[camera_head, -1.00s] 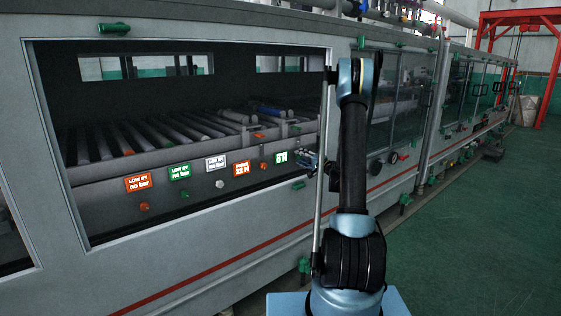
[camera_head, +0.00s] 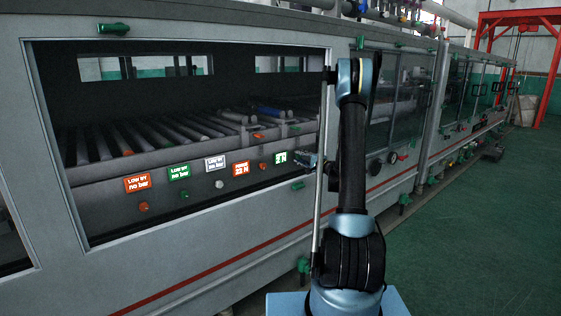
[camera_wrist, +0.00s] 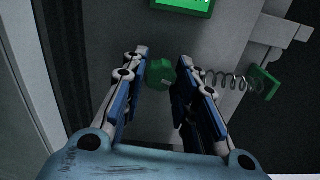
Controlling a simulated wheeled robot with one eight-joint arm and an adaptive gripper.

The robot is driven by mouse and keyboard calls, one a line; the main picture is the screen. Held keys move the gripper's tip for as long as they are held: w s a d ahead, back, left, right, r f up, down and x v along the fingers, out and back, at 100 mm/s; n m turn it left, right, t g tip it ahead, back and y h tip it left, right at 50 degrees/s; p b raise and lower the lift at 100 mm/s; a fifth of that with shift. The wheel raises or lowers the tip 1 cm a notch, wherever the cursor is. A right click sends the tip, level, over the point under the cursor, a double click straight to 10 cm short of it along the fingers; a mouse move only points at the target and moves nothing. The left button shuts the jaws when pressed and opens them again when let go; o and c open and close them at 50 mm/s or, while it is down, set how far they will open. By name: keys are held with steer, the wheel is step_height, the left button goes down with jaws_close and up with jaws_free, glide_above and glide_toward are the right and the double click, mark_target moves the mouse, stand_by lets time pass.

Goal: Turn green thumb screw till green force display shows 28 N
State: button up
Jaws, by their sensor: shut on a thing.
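The green thumb screw (camera_wrist: 160,73) sits between the fingertips of my gripper (camera_wrist: 163,68) in the wrist view. The gripper is shut on it, with one blue-padded finger on each side. In the head view my gripper (camera_head: 309,161) reaches left to the front panel of the machine, and the thumb screw cannot be made out there. The green force display (camera_head: 281,157) is just left of the gripper and seems to read 2 N. Its lower part also shows at the top of the wrist view (camera_wrist: 186,4), where the number is cut off.
An orange display (camera_head: 238,169) reads about 22 N, with an orange knob (camera_head: 262,166) beside it. White, green and orange displays continue to the left. A coil spring (camera_wrist: 232,82) and green bracket (camera_wrist: 263,82) lie right of the fingers. The machine's window frame surrounds the panel.

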steer(key=shift+m, duration=0.3)
steer(key=shift+m, duration=0.6)
steer(key=m, duration=0.2)
steer(key=shift+m, duration=0.3)
steer(key=shift+w+m, duration=0.1)
steer(key=shift+m, duration=0.3)
steer(key=m, duration=0.3)
steer(key=shift+m, duration=0.4)
